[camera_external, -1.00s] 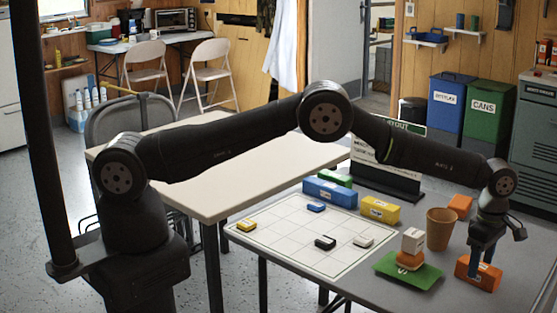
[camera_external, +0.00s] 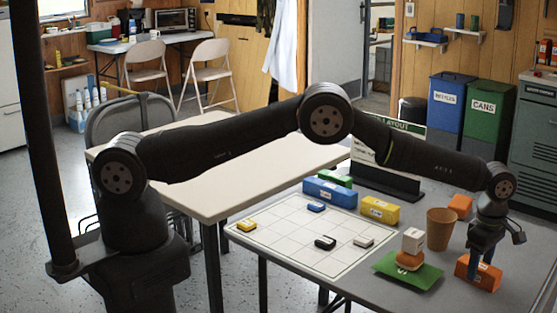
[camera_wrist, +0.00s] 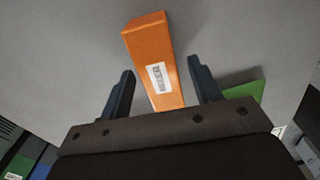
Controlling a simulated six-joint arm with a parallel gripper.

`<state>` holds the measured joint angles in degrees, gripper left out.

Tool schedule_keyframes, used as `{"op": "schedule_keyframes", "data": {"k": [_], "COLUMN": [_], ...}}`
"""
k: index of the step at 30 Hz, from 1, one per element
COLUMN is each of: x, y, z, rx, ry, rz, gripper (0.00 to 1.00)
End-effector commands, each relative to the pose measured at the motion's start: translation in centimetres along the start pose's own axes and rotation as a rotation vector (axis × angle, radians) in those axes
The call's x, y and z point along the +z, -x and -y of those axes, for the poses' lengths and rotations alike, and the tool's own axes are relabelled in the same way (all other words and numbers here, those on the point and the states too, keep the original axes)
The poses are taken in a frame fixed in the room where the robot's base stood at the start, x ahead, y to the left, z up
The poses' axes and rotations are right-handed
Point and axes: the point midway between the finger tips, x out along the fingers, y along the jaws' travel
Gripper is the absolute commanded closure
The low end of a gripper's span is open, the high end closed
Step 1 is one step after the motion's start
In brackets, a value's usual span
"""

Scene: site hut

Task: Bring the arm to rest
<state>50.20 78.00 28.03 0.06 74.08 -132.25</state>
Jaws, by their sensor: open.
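My gripper (camera_external: 484,252) is at the right side of the grey table, pointing down over an orange block with a white label (camera_external: 478,272). In the wrist view, my gripper (camera_wrist: 160,88) is open, and the orange block (camera_wrist: 153,55) lies between and beyond its two fingers. I cannot tell whether the fingers touch the block. My arm stretches across the picture from its base at the left.
A white grid sheet (camera_external: 290,245) holds small blocks. A sign (camera_external: 392,150) stands behind.

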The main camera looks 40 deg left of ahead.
Motion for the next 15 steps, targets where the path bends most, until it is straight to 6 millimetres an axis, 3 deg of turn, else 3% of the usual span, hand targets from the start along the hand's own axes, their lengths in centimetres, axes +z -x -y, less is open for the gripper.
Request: {"op": "schedule_keyframes", "data": {"k": [2, 3, 9, 15], "x": [0.0, 0.1, 0.1, 1.1], "y": [-1.8, -1.5, 3.0, 4.5], "z": [0.0, -0.1, -0.1, 3.0], "rx": [-0.001, 0.002, 0.003, 0.001], "ry": [0.000, 0.000, 0.000, -0.002], "rz": [-0.001, 0.002, 0.003, 0.000], "gripper": [0.42, 0.42, 0.42, 0.42]}}
